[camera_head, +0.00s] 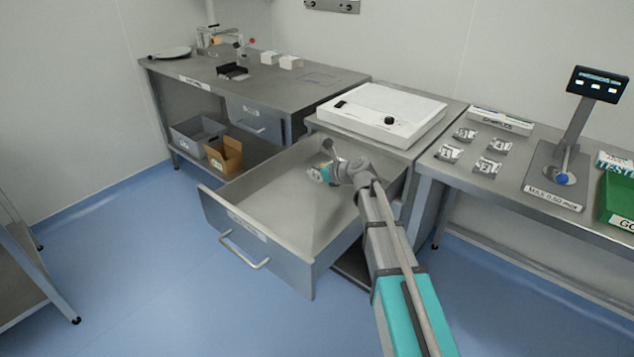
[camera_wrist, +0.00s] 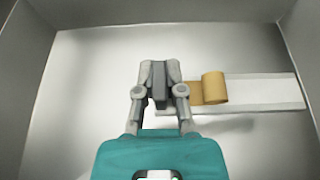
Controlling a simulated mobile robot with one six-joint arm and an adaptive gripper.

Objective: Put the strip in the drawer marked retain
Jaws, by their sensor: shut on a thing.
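The strip (camera_wrist: 265,91) is white with a curled tan piece near its left end. In the wrist view it reaches right from my gripper (camera_wrist: 160,75), whose fingers are shut on its left end. The open drawer (camera_head: 261,256) is pulled far out under the light box; its front label is too small to read for certain. In the head view my gripper (camera_head: 322,172) is inside the drawer's outline, above its bare floor. The strip is hard to make out there. I cannot tell whether the strip touches the drawer floor.
A light box (camera_head: 382,114) stands on the cabinet above the drawer. A closed drawer (camera_head: 255,117) is in the left bench. The right bench (camera_head: 455,187) holds several small packets, a gauge stand (camera_head: 565,165) and a green bin (camera_head: 617,200). Blue floor is clear in front.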

